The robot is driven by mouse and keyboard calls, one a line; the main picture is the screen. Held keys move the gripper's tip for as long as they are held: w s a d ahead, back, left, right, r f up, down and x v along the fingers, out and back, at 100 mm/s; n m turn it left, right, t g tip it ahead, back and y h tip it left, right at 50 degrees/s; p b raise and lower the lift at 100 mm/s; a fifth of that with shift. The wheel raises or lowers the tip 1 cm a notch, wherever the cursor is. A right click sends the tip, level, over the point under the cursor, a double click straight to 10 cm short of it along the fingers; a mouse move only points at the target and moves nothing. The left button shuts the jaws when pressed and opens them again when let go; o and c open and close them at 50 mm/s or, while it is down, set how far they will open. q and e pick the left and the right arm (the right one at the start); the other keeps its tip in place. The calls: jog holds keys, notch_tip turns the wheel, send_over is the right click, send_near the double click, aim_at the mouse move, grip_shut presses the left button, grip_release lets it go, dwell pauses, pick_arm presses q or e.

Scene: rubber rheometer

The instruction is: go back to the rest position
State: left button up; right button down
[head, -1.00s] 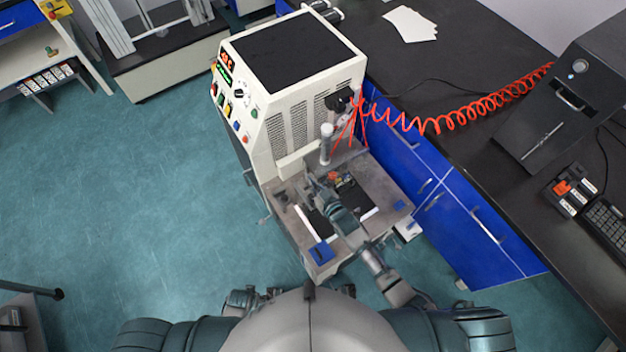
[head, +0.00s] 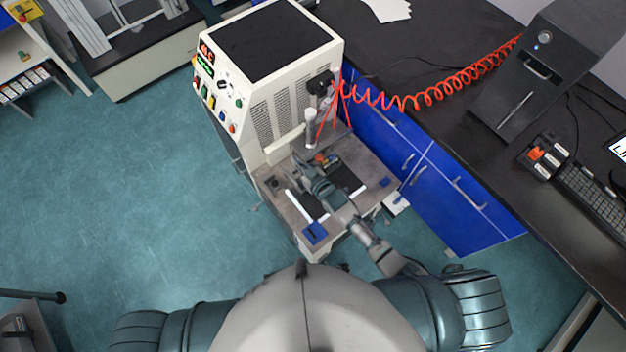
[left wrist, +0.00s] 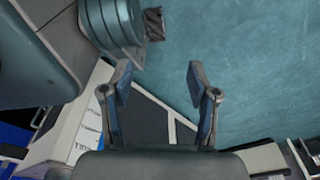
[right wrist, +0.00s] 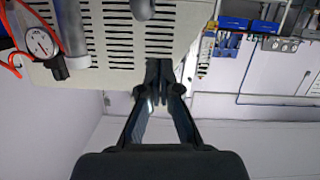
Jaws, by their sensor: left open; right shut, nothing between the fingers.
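My right arm reaches over the low platform (head: 290,207) of the cream rheometer machine (head: 290,105). Its gripper (head: 298,172) is small and partly blurred against the platform in the head view. In the right wrist view the right gripper (right wrist: 158,78) is shut and empty, its tips in front of the machine's vented panel (right wrist: 110,35). My left gripper does not show in the head view. In the left wrist view the left gripper (left wrist: 158,82) is open and empty, with the teal floor (left wrist: 240,60) and a dark panel behind it.
A black bench (head: 440,130) with blue cabinets (head: 465,205) runs along the right. A coiled orange hose (head: 420,98) links the machine to a dark box (head: 540,65). A pressure gauge (right wrist: 39,42) shows near the machine. Open floor (head: 120,200) lies to the left.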

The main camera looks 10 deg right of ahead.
jog(key=v, duration=1)
jog(key=s+d+f+m+g+h, duration=0.1)
jog(key=s+d+f+g+h, duration=0.2)
jog(key=f, duration=0.5)
jog(key=s+d+f+m, duration=0.1)
jog(key=s+d+f, duration=0.25)
jog(key=f, duration=0.45)
jog(key=s+d+f+m+g+h, duration=0.1)
jog(key=s+d+f+g+h, duration=0.2)
jog(key=f, duration=0.5)
pick_arm(q)
jog(key=s, duration=0.2)
jog(key=s+f, duration=0.1)
jog(key=shift+a+f+p, duration=0.1)
jog(key=shift+a+p, duration=0.25)
pick_arm(e)
jog(key=s+d+f+g, duration=0.2)
jog(key=s+f, duration=0.2)
jog(key=s, duration=0.5)
jog(key=s+d+f+m+g+h, duration=0.1)
jog(key=s+d+f+g, duration=0.1)
jog(key=s+f, duration=0.3)
jog(key=s+d+f+g, duration=0.2)
jog(key=s+f, duration=0.3)
jog(key=s, duration=0.7)
jog(key=shift+s+d+f, duration=0.2)
jog(key=shift+s+d, duration=0.1)
jog(key=shift+d, duration=0.05)
